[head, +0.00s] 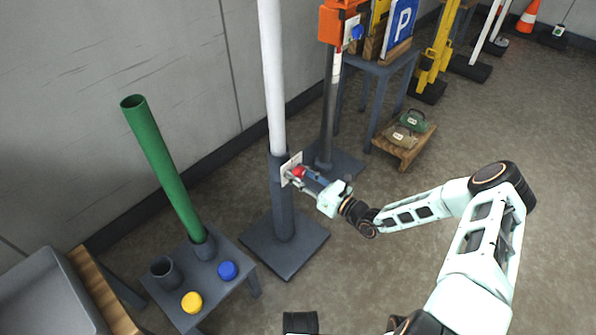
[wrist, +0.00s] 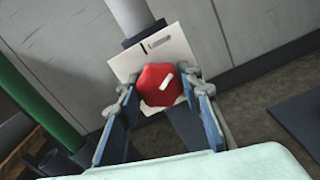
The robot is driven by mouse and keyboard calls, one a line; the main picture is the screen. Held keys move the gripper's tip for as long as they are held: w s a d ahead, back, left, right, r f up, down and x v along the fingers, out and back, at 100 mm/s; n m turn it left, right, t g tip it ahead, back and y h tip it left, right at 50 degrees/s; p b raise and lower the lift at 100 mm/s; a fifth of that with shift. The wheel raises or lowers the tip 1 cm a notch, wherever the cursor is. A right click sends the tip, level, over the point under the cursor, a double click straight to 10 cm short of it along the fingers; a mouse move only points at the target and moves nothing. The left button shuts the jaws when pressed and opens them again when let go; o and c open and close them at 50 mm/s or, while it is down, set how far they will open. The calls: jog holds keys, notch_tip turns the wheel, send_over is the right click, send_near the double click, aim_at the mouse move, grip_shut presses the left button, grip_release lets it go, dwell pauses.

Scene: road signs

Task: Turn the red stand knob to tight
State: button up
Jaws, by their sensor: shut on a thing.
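The red knob (wrist: 161,85) sits in front of a white plate (wrist: 150,50) with a dark mark and a small label. The knob shows a white pointer line on its face, tilted up to the right. In the head view the red knob (head: 299,172) and the plate (head: 288,165) are on the side of a dark grey stand (head: 283,210) that holds a white pole (head: 272,70). My gripper (head: 304,175) reaches the knob from the right. In the wrist view my gripper (wrist: 162,92) has a finger on each side of the knob, shut on it. The label is too small to read.
A small table (head: 222,287) at lower left bears a green tube (head: 165,165), a yellow cap (head: 192,302) and a blue cap (head: 228,271). Another post with an orange box (head: 335,27) stands behind the stand.

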jog(key=m, duration=0.3)
jog(key=shift+m+p, duration=0.3)
jog(key=shift+m, duration=0.1)
jog(key=m, duration=0.3)
jog(key=shift+m, duration=0.3)
jog(key=m, duration=0.3)
jog(key=shift+m, duration=0.3)
jog(key=m, duration=0.3)
jog(key=shift+m, duration=0.3)
jog(key=m, duration=0.3)
jog(key=shift+s+m, duration=0.1)
jog(key=shift+m, duration=0.2)
jog(key=m, duration=0.3)
jog(key=shift+m, duration=0.4)
jog(key=m, duration=0.6)
jog(key=shift+b, duration=0.4)
